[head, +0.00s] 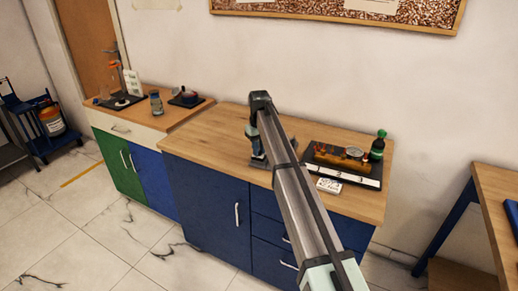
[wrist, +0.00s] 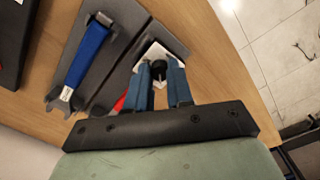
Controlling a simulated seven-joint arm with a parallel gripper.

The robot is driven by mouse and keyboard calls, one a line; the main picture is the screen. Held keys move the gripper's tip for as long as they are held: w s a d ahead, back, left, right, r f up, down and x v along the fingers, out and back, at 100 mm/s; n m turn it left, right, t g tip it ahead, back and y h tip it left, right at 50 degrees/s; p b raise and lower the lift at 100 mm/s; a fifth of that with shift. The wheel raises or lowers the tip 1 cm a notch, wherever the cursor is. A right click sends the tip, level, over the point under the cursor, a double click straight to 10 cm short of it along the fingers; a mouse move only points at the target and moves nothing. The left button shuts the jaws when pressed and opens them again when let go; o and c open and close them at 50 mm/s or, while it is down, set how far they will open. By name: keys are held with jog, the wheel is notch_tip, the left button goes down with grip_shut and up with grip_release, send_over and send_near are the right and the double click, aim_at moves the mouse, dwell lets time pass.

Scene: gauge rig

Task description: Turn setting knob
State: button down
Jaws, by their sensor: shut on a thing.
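A small black knob (wrist: 159,68) stands on a white plate (wrist: 174,47) in the wrist view. My gripper (wrist: 160,76) has its two blue fingers on either side of the knob and is shut on it. In the head view my gripper (head: 257,150) is low over the wooden worktop, below the bent end of my arm. The knob cannot be made out there.
In the wrist view, a blue-handled tool (wrist: 88,53) lies on a dark grey panel beside the knob. A red part (wrist: 120,103) is mostly hidden by my gripper.

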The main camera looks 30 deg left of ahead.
jog(key=n, duration=0.3)
jog(key=shift+n, duration=2.2)
jog(key=c, duration=1)
grip_release()
jog(key=shift+r, duration=0.1)
notch_tip(320, 180, up, 14)
jog(key=shift+f, duration=0.2)
jog(key=shift+f, duration=0.1)
